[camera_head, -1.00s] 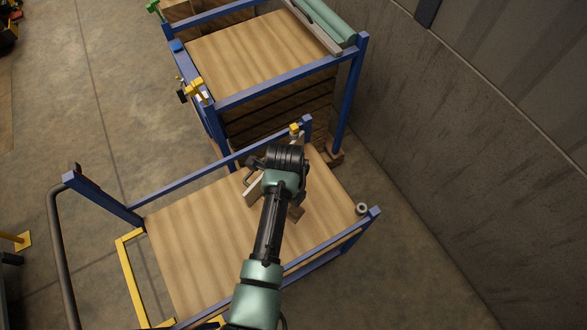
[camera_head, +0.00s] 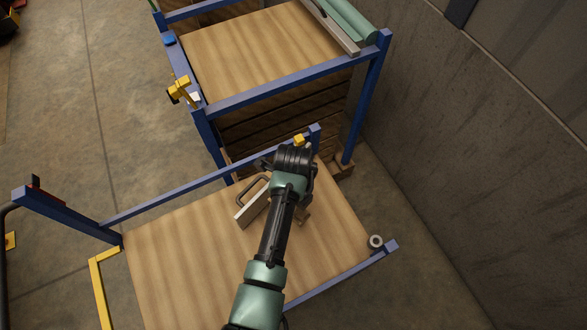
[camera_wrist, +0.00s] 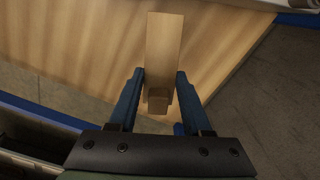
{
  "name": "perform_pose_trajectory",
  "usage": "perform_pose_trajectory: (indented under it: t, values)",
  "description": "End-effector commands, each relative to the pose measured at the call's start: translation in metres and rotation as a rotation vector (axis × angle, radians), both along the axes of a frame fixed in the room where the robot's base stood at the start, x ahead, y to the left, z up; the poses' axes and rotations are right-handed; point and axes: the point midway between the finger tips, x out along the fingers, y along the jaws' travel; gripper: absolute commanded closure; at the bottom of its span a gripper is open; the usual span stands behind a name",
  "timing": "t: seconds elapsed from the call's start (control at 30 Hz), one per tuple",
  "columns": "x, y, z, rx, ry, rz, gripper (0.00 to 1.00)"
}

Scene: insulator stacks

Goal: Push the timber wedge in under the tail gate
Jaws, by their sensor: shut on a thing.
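My gripper (camera_wrist: 160,75) is shut on the timber wedge (camera_wrist: 163,45), a pale wooden piece between its two blue fingers in the wrist view. In the head view my gripper (camera_head: 292,160) is seen from above over the far part of the near timber deck; its fingers are hidden. A bit of brown wood (camera_head: 304,214) shows beside my arm there; I cannot tell if it is the wedge. A dark slatted timber panel (camera_head: 270,130) closes the near end of the taller blue-framed stand. It may be the tail gate; its lower edge is partly hidden by my gripper and the rail.
A pale bar with a dark handle (camera_head: 253,208) lies on the near deck (camera_head: 180,255), left of my arm. A blue rail (camera_head: 200,182) and post stand along its far side. A grey ring (camera_head: 376,241) sits at the right corner. A concrete wall (camera_head: 490,160) rises at right.

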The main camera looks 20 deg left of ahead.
Motion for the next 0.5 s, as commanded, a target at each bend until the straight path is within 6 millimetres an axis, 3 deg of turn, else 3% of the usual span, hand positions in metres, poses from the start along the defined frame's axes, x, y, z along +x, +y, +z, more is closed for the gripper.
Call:
perform_pose_trajectory:
  t: [0.5]
  values:
    - [0.0,0.0,-0.034,0.0,0.0,0.001,1.0]
